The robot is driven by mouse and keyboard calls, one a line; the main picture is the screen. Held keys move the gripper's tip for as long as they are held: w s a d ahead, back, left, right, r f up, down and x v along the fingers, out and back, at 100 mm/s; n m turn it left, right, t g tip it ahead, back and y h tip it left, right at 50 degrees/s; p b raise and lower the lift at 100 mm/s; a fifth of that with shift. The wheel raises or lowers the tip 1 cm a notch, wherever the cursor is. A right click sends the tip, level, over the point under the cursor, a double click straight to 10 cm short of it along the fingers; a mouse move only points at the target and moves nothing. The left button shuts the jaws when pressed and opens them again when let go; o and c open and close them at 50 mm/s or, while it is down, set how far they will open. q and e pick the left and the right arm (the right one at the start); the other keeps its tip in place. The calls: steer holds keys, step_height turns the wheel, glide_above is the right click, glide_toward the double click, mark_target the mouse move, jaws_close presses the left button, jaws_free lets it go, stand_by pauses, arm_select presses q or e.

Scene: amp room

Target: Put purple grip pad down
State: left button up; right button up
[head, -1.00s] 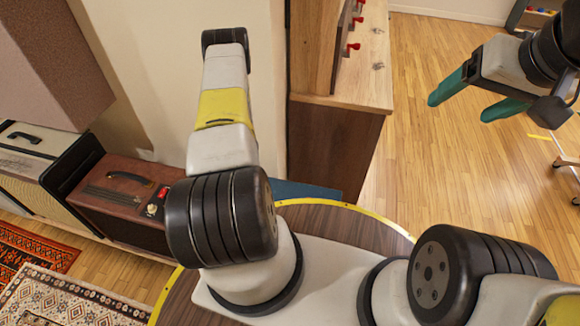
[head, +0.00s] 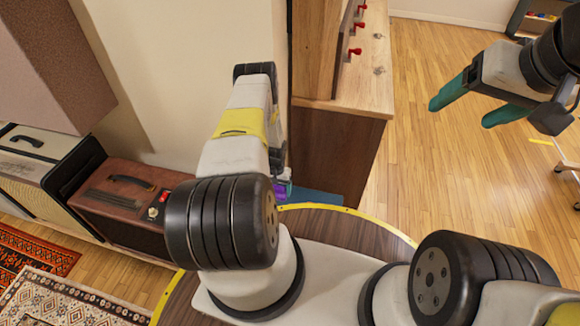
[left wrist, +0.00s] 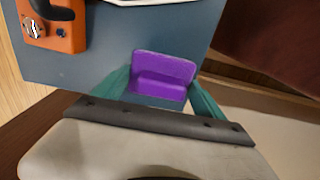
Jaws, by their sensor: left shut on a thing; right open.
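The purple grip pad (left wrist: 163,75) is between the teal fingers of my left gripper (left wrist: 162,88) in the left wrist view. The gripper is shut on it. A blue-grey flat surface (left wrist: 110,62) lies behind and around the pad; I cannot tell whether the pad touches it. In the head view, a small part of the purple pad (head: 280,190) shows beside my left forearm, which hides most of the left gripper. The blue surface (head: 316,198) shows just to its right. My right gripper (head: 460,112) is open and empty at the upper right, above the wood floor.
An orange device (left wrist: 55,25) sits on the blue-grey surface at upper left in the left wrist view. In the head view, a wooden cabinet (head: 335,150) stands close by the left arm, and a brown amp (head: 125,200) stands by the wall. Open floor (head: 440,170) lies to the right.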

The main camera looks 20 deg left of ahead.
mark_target(279, 194)
arm_select(q)
steer(key=shift+w+d+f, duration=0.15)
steer(key=shift+f, duration=0.75)
steer(key=shift+w+d+f, duration=0.1)
steer(key=shift+w+f, duration=0.05)
steer(key=shift+f, duration=0.75)
steer(key=shift+f, duration=0.1)
